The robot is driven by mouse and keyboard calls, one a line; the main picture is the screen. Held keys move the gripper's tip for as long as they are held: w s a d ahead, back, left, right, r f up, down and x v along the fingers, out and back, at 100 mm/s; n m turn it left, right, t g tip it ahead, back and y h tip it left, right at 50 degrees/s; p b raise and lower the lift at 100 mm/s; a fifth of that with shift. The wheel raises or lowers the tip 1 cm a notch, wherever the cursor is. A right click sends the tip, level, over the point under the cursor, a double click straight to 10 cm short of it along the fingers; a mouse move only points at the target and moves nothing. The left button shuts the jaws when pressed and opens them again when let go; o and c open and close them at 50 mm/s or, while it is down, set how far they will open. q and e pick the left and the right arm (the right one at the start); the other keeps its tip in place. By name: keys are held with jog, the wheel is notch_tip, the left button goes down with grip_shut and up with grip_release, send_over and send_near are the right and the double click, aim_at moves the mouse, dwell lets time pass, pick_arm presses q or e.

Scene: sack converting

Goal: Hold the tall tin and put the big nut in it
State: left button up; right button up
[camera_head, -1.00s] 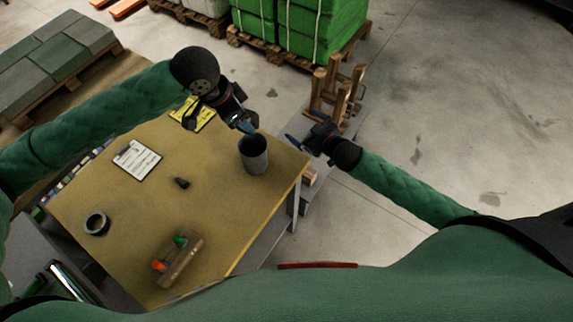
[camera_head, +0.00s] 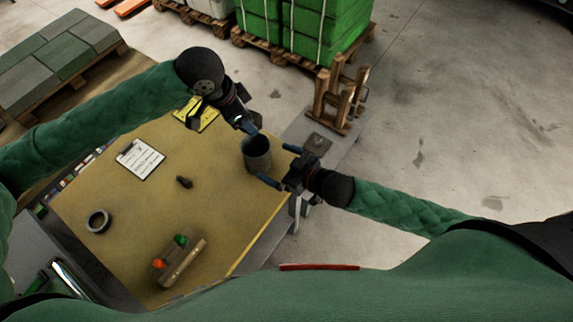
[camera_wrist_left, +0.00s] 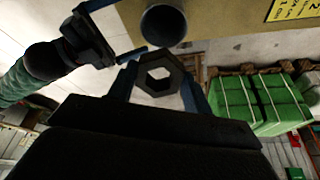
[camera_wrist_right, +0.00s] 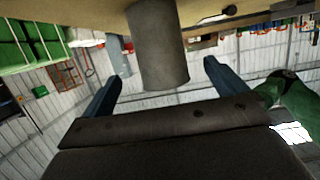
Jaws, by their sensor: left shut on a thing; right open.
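The tall tin (camera_head: 258,160) is a dark grey cylinder standing upright near the right edge of the table. It also shows in the right wrist view (camera_wrist_right: 157,50) between the finger lines, and its open mouth shows in the left wrist view (camera_wrist_left: 163,24). My right gripper (camera_head: 280,165) is open just right of the tin, with its fingers pointing toward the tin's two sides; contact cannot be told. My left gripper (camera_wrist_left: 158,84) is shut on the big nut (camera_wrist_left: 146,90), a dark hexagonal ring. In the head view the left gripper (camera_head: 249,127) is behind and above the tin; the nut is hard to make out there.
The tan table (camera_head: 130,215) holds a clipboard (camera_head: 140,159), a small dark piece (camera_head: 184,182), a tape-like ring (camera_head: 98,222), a wooden block with coloured items (camera_head: 183,262) and a yellow card (camera_head: 203,114). A wooden rack (camera_head: 338,98) stands beyond the right edge. The table's middle is mostly clear.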

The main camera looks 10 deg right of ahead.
jog(key=x, duration=0.8)
jog(key=shift+w+a+f, duration=0.1)
jog(key=shift+w+a, duration=0.05)
jog(key=c, duration=1.1)
pick_arm(q)
send_near(250, 140)
jog(key=shift+s+d+f, duration=0.7)
jog(key=shift+d+f, duration=0.15)
jog(key=shift+s+d+f, duration=0.65)
jog(key=shift+d+f, duration=0.2)
jog(key=shift+f, duration=0.05)
dwell(3.7)
